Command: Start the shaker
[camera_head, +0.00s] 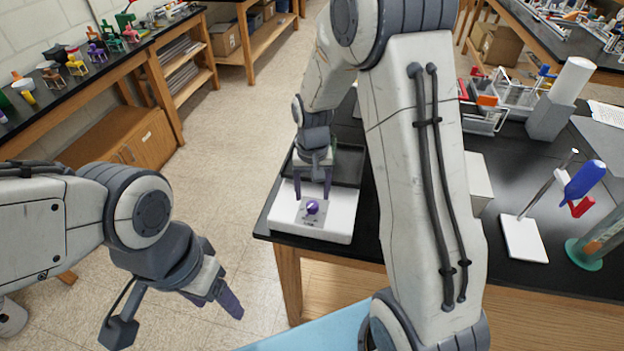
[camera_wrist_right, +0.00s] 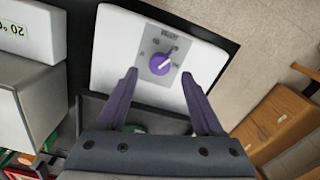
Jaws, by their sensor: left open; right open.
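The shaker (camera_head: 340,217) is a white box with a dark tray top, at the left corner of the black bench. Its front has a grey panel with a purple knob (camera_head: 312,206). In the right wrist view the knob (camera_wrist_right: 160,65) lies beyond my fingertips, with a white pointer line slanting up and to the right. My right gripper (camera_head: 313,190) is open, its purple fingers pointing at the panel just above the knob. It also shows in the right wrist view (camera_wrist_right: 158,78), with nothing between its fingers. My left gripper (camera_head: 226,303) is open and empty over the floor at left.
A stand with a white base (camera_head: 524,238), a blue-and-red item and a green-based glass cylinder (camera_head: 590,250) stand on the bench at right. Racks (camera_head: 490,108) stand further back. My right arm hides part of the bench. Floor left of the bench is clear.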

